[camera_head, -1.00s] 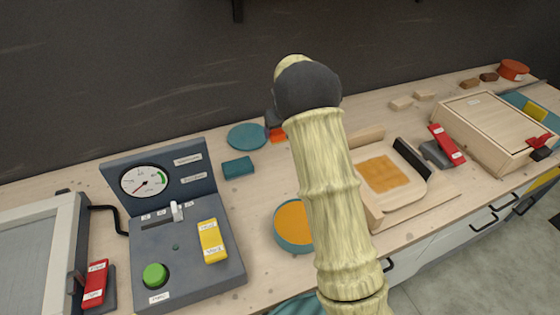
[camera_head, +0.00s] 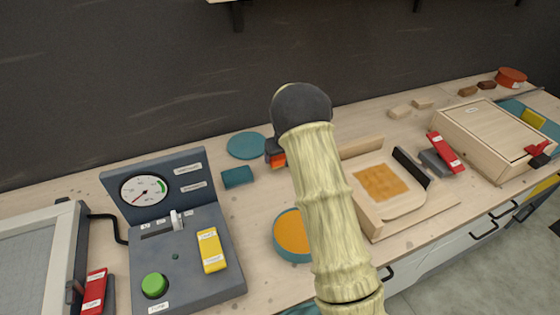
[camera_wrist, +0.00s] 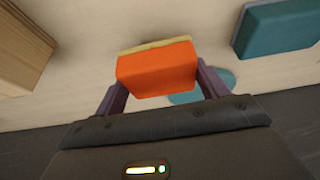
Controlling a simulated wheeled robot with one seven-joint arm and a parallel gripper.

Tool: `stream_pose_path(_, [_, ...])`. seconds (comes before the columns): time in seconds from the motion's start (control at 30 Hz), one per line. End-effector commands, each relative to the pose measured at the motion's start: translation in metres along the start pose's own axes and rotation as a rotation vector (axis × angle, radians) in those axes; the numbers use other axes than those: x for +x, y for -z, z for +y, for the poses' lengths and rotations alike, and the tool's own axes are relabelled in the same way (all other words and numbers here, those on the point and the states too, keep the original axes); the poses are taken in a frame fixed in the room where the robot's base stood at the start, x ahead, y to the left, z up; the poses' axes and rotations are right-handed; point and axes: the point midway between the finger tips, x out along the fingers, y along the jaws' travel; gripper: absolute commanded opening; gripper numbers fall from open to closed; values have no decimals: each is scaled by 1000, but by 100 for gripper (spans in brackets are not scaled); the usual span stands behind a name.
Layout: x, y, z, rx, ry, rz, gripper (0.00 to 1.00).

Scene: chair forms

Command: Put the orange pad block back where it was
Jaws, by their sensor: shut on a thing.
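The orange pad block (camera_wrist: 157,71) is between the two dark fingers of my gripper (camera_wrist: 158,88) in the wrist view. It is a bright orange block with a yellowish layer along its far edge. The fingers are shut on its sides. In the head view a small part of the orange block (camera_head: 278,160) shows just left of my arm, near the back of the bench; my arm hides the rest of it and most of my gripper (camera_head: 272,147). I cannot tell whether the block touches the bench.
A teal disc (camera_head: 246,145) and a teal block (camera_head: 237,177) lie left of my gripper. A round teal dish with orange filling (camera_head: 291,235) is in front. A grey gauge console (camera_head: 185,265) stands left; a wooden form (camera_head: 425,205) and wooden box (camera_head: 492,138) stand right.

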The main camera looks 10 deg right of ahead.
Motion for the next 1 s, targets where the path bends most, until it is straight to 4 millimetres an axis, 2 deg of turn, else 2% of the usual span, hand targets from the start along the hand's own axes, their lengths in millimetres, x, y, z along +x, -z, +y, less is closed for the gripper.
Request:
stream_pose_path(0.1, [17,-8,0,1,1,-4,51])
stream_pose_path(0.2, [26,-11,0,2,1,-2,51])
stream_pose_path(0.57, [29,-12,0,1,0,0,51])
stream_pose_path(0.6, [28,-12,0,1,0,-1,80])
stream_pose_path(0.67, [28,-12,0,1,0,-1,92])
stream_pose_path(1.0, [26,-11,0,1,0,-1,94])
